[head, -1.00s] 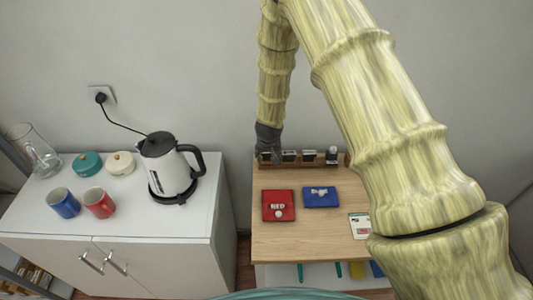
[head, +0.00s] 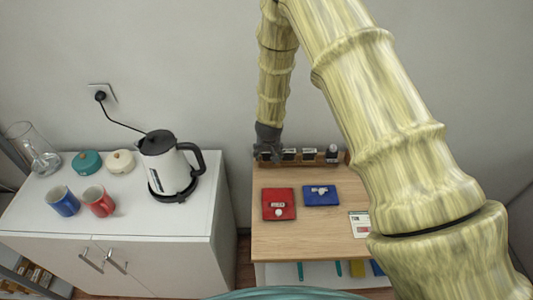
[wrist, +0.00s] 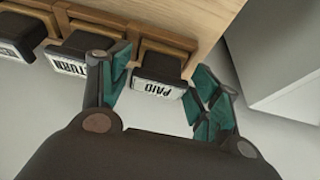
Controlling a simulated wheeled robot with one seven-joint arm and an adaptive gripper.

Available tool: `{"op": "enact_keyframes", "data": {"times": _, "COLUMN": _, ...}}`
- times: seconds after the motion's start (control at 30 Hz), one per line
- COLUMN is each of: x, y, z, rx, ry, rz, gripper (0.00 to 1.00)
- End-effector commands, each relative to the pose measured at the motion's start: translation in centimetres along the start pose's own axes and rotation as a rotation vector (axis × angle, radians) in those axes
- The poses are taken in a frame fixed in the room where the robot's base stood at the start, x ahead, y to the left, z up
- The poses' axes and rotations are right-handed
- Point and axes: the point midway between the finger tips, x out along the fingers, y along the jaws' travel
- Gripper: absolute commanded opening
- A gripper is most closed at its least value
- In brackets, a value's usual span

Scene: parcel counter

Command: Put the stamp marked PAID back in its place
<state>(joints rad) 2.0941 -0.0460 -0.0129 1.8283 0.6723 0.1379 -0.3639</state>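The stamp marked PAID (wrist: 160,74) is dark with a white label. In the wrist view it sits at the end slot of the wooden rack (wrist: 200,18), with its label facing my gripper. My gripper (wrist: 162,92) is open, with one teal-padded finger on each side of the stamp. A gap shows on the right; whether the left finger touches it I cannot tell. In the head view my gripper (head: 269,156) is at the left end of the rack (head: 346,160) and hides the PAID stamp there.
A stamp marked RETURN (wrist: 82,55) is beside PAID, with another stamp (wrist: 18,38) further left. A red pad (head: 279,205), a blue pad (head: 322,198) and a card (head: 359,226) lie on the wooden counter (head: 300,240). A kettle (head: 165,165) stands on the white cabinet (head: 130,215).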

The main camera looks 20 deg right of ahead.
Motion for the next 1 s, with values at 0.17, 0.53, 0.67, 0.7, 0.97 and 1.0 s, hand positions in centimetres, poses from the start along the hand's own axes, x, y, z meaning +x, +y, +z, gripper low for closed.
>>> {"op": "enact_keyframes", "data": {"times": 0.17, "x": -0.3, "y": 0.0, "z": 0.0, "rx": 0.0, "ry": 0.0, "rz": 0.0, "gripper": 0.62}}
{"op": "enact_keyframes", "data": {"times": 0.53, "x": -2.5, "y": 0.0, "z": -0.1, "rx": 0.0, "ry": 0.0, "rz": -0.001, "gripper": 0.62}}
{"op": "enact_keyframes", "data": {"times": 0.67, "x": -3.3, "y": 0.0, "z": -0.1, "rx": 0.0, "ry": 0.0, "rz": 0.0, "gripper": 0.62}}
{"op": "enact_keyframes", "data": {"times": 0.7, "x": -3.5, "y": 0.0, "z": -0.1, "rx": 0.0, "ry": -0.001, "rz": 0.0, "gripper": 0.62}}
{"op": "enact_keyframes", "data": {"times": 0.97, "x": -5.0, "y": 0.0, "z": -0.1, "rx": -0.001, "ry": 0.0, "rz": 0.0, "gripper": 0.62}}
{"op": "enact_keyframes", "data": {"times": 1.0, "x": -5.2, "y": 0.0, "z": -0.1, "rx": -0.001, "ry": 0.0, "rz": 0.0, "gripper": 0.62}}
